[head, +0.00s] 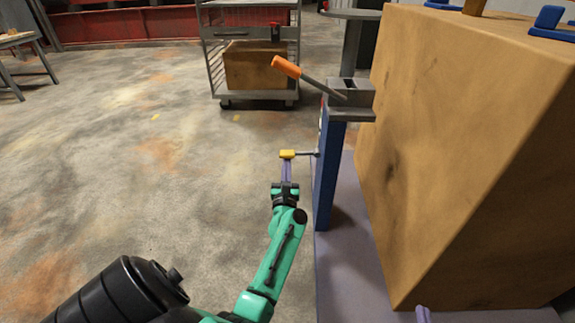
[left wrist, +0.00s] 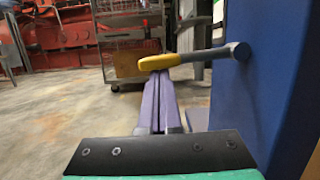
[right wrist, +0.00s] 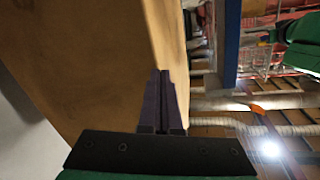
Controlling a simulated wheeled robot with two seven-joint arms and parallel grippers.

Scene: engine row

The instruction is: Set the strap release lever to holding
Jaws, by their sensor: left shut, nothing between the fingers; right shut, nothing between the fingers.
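A blue post (head: 326,170) carries two levers, and I cannot read which one is the strap release lever. The low one has a yellow grip (head: 288,154) on a short grey rod that sticks out level to the left. The upper one has an orange grip (head: 286,66) and slants up to the left from a grey block on the post top. My left gripper (head: 286,170) is shut and empty, its tips just at the yellow grip (left wrist: 158,62); I cannot tell whether they touch. My right gripper (right wrist: 162,78) is shut and empty beside a large brown block (right wrist: 90,60).
The large brown block (head: 460,150) stands right of the post on a pale purple base (head: 345,270). A wire trolley with a brown box (head: 254,66) stands behind. A table (head: 18,38) is far left. The floor left of the post is clear.

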